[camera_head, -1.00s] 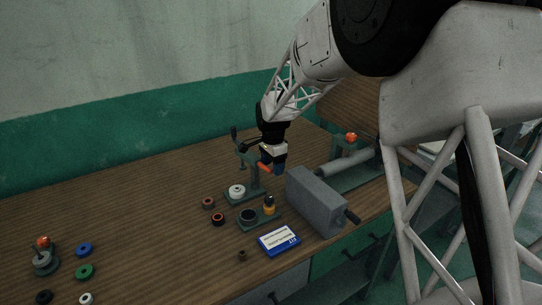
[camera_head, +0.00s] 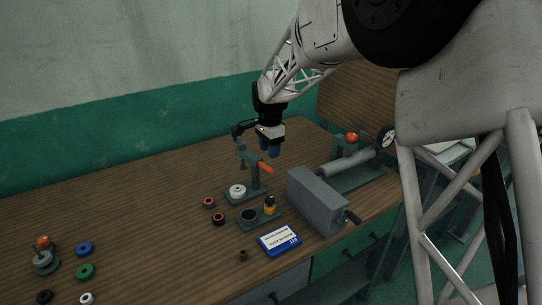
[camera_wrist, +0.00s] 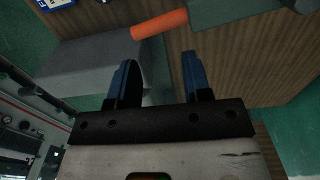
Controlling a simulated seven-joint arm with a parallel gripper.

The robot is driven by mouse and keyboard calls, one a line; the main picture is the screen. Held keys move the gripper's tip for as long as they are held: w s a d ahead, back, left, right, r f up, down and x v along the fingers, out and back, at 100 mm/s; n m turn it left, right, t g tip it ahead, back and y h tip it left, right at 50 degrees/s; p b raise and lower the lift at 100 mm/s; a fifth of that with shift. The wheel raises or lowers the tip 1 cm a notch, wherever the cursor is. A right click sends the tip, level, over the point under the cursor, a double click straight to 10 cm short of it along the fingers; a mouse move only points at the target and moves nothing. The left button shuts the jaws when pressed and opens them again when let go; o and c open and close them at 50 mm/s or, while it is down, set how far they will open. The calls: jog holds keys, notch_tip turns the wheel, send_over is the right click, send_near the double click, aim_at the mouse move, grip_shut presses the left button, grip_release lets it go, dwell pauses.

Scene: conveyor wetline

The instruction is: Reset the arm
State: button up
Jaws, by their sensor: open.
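My gripper (camera_head: 270,150) is in the air above the workbench, behind the small press (camera_head: 254,178) with its orange handle (camera_head: 265,168). In the wrist view my gripper (camera_wrist: 158,75) shows two blue fingers spread apart with nothing between them. The orange handle (camera_wrist: 160,24) shows beyond the fingertips there, apart from them. A white ring (camera_head: 237,190) sits on the press base.
A grey box (camera_head: 316,203) with a crank stands right of the press, and a roller fixture with a dial gauge (camera_head: 386,137) lies behind it. Several rings, one blue (camera_head: 84,249), lie left.

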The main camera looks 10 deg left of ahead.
jog(key=shift+d+r, duration=0.1)
jog(key=shift+r, duration=0.35)
jog(key=s+d+r+n, duration=0.1)
jog(key=s+d+r, duration=0.2)
jog(key=s+d, duration=0.4)
jog(key=s+d+r+n+t, duration=0.15)
jog(key=s+d+r, duration=0.25)
jog(key=d, duration=0.4)
jog(key=s+d+r+n, duration=0.2)
jog(key=s+d+r, duration=0.1)
jog(key=s+d, duration=0.4)
jog(key=s+d+f+n, duration=0.1)
jog(key=s+d, duration=0.4)
jog(key=s, duration=0.3)
jog(key=s+d+f+n, duration=0.1)
jog(key=s+d+n, duration=0.1)
jog(key=s+d, duration=0.3)
jog(key=s+d+f+n+t, duration=0.1)
jog(key=s+d, duration=0.5)
jog(key=s, duration=0.6)
jog(key=shift+s, duration=0.4)
